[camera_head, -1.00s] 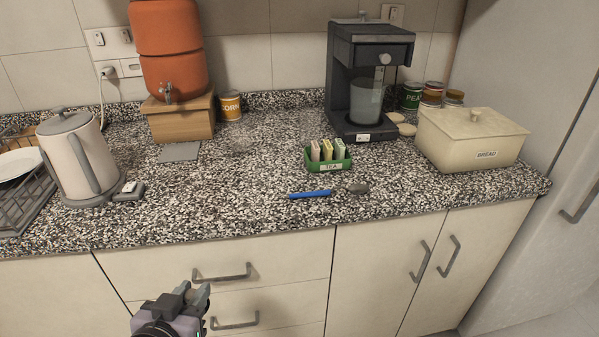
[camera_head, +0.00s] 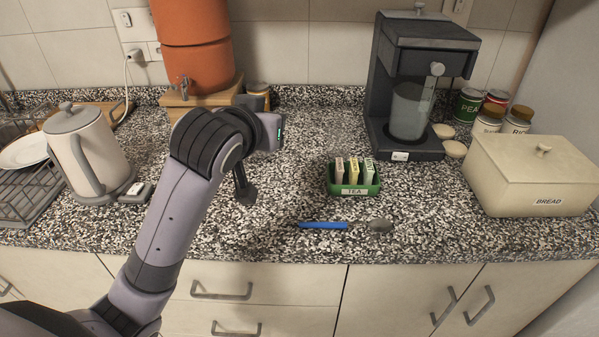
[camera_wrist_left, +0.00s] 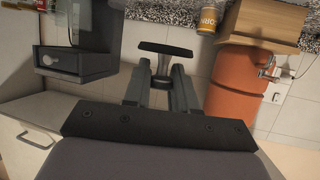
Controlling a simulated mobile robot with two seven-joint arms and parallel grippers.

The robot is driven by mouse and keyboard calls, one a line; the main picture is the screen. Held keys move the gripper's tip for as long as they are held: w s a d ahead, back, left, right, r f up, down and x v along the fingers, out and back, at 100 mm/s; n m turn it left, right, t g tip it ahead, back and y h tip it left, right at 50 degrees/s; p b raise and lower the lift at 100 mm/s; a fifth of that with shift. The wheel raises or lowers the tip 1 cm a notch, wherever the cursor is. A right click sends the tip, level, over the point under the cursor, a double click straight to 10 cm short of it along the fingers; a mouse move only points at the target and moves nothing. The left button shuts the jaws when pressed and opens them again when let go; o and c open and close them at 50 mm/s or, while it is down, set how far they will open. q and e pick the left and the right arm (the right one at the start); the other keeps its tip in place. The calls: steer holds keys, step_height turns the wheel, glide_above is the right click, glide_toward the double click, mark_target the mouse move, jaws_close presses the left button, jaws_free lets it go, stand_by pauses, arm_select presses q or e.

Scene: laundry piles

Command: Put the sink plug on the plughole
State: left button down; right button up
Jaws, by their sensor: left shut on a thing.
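My left arm reaches in from the left over the speckled counter (camera_head: 300,235). My left gripper (camera_wrist_left: 161,70) is shut on a dark piece with a stem and a flat, wide end, which looks like the sink plug (camera_wrist_left: 166,50). In the head view the dark plug (camera_head: 245,195) hangs below the wrist, over the counter left of the tea box; the fingers there are mostly hidden or hard to make out. No sink or plughole is visible in either view. My right gripper is not in view.
A green tea box (camera_head: 352,181) and a blue-handled spoon (camera_head: 325,225) lie right of the plug. A coffee machine (camera_head: 415,90), bread bin (camera_head: 530,175), orange dispenser (camera_head: 195,45), kettle (camera_head: 88,150) and dish rack (camera_head: 30,180) stand around. The counter between tea box and machine is partly clear.

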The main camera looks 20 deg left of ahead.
mark_target(279, 208)
arm_select(q)
steer(key=shift+w+d+r, duration=0.2)
steer(key=shift+w+r, duration=0.35)
steer(key=shift+r, duration=0.25)
step_height(279, 208, down, 20)
steer(key=shift+r, duration=0.25)
steer(key=shift+f, duration=0.2)
steer(key=c, duration=0.9)
jaws_free()
steer(key=shift+r, duration=0.1)
